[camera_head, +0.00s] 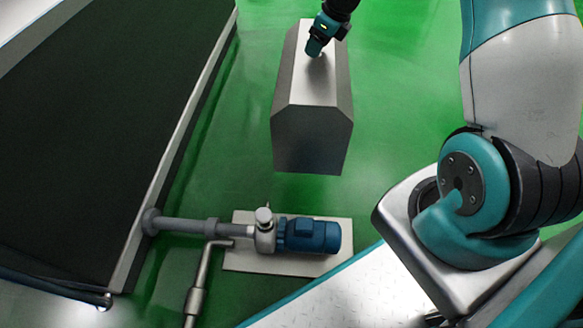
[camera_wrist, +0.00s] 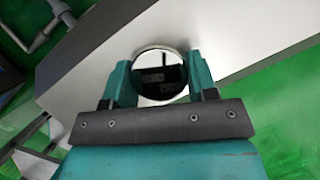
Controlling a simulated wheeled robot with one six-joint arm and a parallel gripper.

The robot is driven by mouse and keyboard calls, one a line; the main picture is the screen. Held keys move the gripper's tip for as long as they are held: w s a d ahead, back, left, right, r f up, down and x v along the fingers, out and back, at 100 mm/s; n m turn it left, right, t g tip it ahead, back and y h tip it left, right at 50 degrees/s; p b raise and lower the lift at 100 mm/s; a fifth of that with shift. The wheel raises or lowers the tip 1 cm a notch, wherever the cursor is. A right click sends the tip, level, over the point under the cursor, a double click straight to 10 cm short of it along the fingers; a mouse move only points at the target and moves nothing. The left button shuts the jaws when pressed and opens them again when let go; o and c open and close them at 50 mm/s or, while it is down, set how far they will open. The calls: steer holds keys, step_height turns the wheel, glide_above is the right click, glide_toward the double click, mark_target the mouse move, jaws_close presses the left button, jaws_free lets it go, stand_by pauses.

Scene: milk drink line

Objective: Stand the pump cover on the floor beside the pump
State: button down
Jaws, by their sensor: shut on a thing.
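The pump cover (camera_head: 312,135) is a grey metal box with sloped upper edges, upright beyond the pump in the head view. The pump (camera_head: 312,235) has a blue motor and a silver head, and sits uncovered on a pale base plate (camera_head: 240,262). My gripper (camera_head: 315,48) is on top of the cover, shut on its round shiny knob. In the wrist view the knob (camera_wrist: 160,74) sits between my two fingers (camera_wrist: 160,85), with the cover's pale top (camera_wrist: 235,35) behind it. I cannot tell whether the cover's bottom touches the floor.
A large dark tank or conveyor (camera_head: 95,110) with a pale rim fills the left. A grey pipe (camera_head: 185,226) joins it to the pump, and another pipe (camera_head: 200,285) runs toward the front. Green floor (camera_head: 400,110) is clear right of the cover.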

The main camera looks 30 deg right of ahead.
steer(key=shift+f+b, duration=2.1)
steer(key=shift+f, duration=0.15)
step_height(320, 180, down, 20)
steer(key=b, duration=1.1)
steer(key=shift+r, duration=0.15)
steer(key=shift+c, duration=2.1)
jaws_free()
steer(key=shift+f, duration=0.2)
